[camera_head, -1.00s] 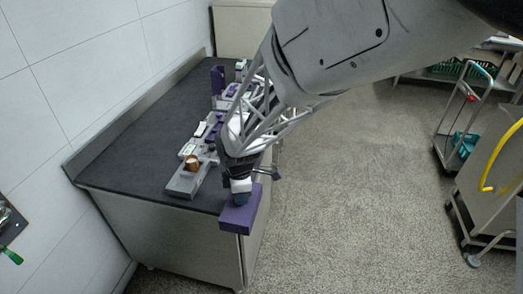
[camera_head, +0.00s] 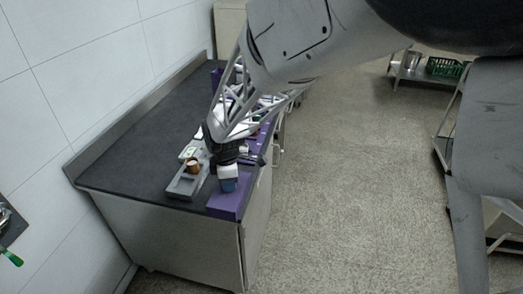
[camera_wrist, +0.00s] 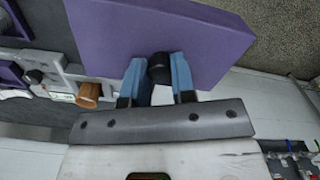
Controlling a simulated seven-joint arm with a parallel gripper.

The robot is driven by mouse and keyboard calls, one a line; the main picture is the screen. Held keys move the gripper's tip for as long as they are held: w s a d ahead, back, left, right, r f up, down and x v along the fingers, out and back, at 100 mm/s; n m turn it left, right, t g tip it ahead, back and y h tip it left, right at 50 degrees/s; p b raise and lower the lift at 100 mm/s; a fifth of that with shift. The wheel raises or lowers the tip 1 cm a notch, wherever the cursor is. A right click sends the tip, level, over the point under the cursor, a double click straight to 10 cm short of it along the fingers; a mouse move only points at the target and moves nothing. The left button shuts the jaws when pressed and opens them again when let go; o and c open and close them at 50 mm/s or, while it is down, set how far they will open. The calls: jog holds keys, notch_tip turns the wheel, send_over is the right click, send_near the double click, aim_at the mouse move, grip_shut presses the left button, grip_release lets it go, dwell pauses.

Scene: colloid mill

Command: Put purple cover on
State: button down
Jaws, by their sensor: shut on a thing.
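The purple cover (camera_head: 231,204) is a flat block near the front right corner of the dark counter. My gripper (camera_head: 228,185) is above it. In the wrist view the blue fingers of my gripper (camera_wrist: 158,78) are shut on the black knob (camera_wrist: 160,66) of the purple cover (camera_wrist: 205,32). Whether the cover touches the counter or hangs above it I cannot tell. The machine's grey body (camera_head: 178,190) lies just left of the cover, with a copper-coloured part (camera_head: 193,166) on it; that part also shows in the wrist view (camera_wrist: 88,95).
Other purple and white machine parts stand farther back along the dark counter (camera_head: 125,150), partly hidden by my arm. The counter's left and middle surface is clear. A wall borders it on the left; open floor (camera_head: 345,190) lies on the right.

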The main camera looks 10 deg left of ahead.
jog(key=w+a+r, duration=0.3)
jog(key=w+a, duration=0.1)
jog(key=a, duration=0.6)
jog(key=w+a+r, duration=0.3)
jog(key=w+a, duration=0.2)
jog(key=a, duration=0.4)
jog(key=shift+w+a, duration=0.2)
jog(key=shift+a, duration=0.2)
jog(key=shift+f, duration=0.3)
jog(key=shift+f, duration=4)
jog(key=shift+f, duration=0.25)
jog(key=shift+c, duration=2)
grip_release()
jog(key=shift+r, duration=0.15)
notch_tip(320, 180, up, 7)
